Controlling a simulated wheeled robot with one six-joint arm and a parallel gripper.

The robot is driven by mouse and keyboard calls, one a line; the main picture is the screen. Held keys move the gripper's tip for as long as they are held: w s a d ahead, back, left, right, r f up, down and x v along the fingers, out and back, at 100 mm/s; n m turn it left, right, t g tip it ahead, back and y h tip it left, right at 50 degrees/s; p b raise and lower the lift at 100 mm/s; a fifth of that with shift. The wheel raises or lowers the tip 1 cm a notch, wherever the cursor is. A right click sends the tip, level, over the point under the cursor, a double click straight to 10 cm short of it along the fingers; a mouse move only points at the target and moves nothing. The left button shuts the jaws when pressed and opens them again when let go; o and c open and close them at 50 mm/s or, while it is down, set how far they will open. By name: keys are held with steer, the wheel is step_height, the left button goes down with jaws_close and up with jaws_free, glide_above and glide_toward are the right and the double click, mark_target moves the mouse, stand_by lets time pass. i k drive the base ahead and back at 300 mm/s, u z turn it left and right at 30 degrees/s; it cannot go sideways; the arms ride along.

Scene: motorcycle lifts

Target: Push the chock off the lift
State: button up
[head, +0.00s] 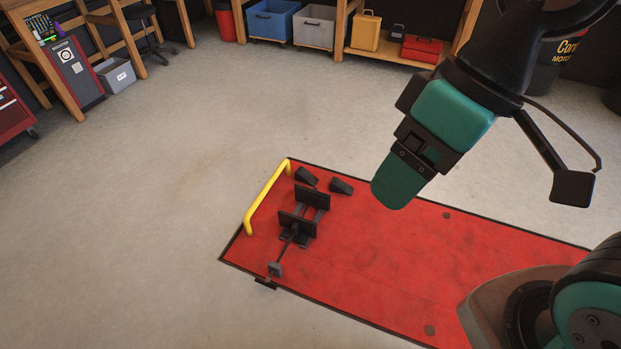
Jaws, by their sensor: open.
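The red lift platform (390,270) lies low on the floor with a dark edge. Two small black wedge-shaped chocks are on its far left part: one chock (306,176) near the yellow bar, and another chock (341,186) just to its right. I cannot tell which of them the task means. A black wheel clamp (304,212) with upright plates stands just in front of them. My gripper (401,182), with a teal finger pointing down, hangs over the platform to the right of the chocks, apart from them. It is open and looks empty; its finger gap is mostly hidden.
A yellow bar (264,198) stands along the lift's left end. A dark lever (279,258) runs from the clamp to the front edge. Grey floor (150,190) around the left and far sides is clear. Shelves with bins (315,26) line the back.

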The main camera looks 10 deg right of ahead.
mark_target(301, 175)
steer(key=z, duration=1.1)
steer(key=i, duration=3.9)
steer(key=u, duration=3.35)
